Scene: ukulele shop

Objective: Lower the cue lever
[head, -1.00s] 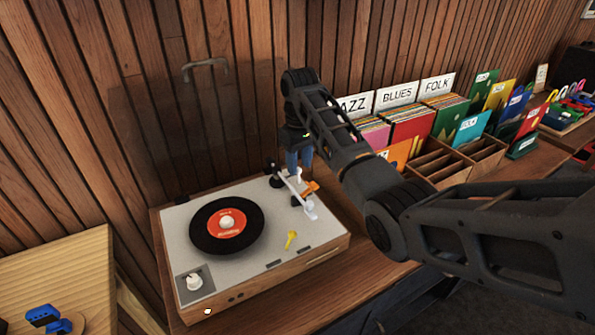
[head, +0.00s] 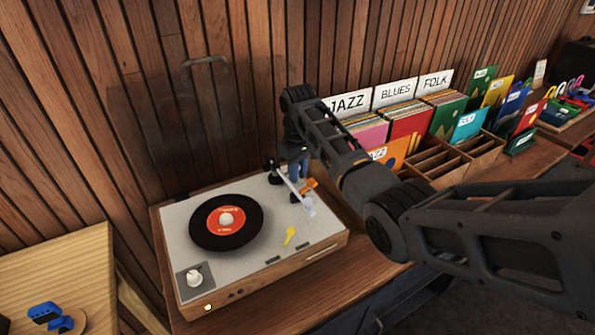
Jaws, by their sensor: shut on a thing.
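The turntable (head: 187,250) sits on a wooden counter, with a black record (head: 246,244) with an orange label on its platter. The silver tonearm (head: 291,187) stands at the right of the deck, its white end (head: 309,208) pointing forward. The small orange cue lever (head: 309,183) is beside the tonearm. My gripper (head: 299,178), with blue fingers, reaches down from above at the lever, shut on it. The fingertips are small and partly behind the tonearm, so the exact contact is hard to see.
A yellow piece (head: 290,236) lies on the deck's front right, and a white knob (head: 194,279) is at its front left. Record crates (head: 405,125) with genre signs stand right, behind my arm. A wooden board (head: 70,270) with blue items is at the left.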

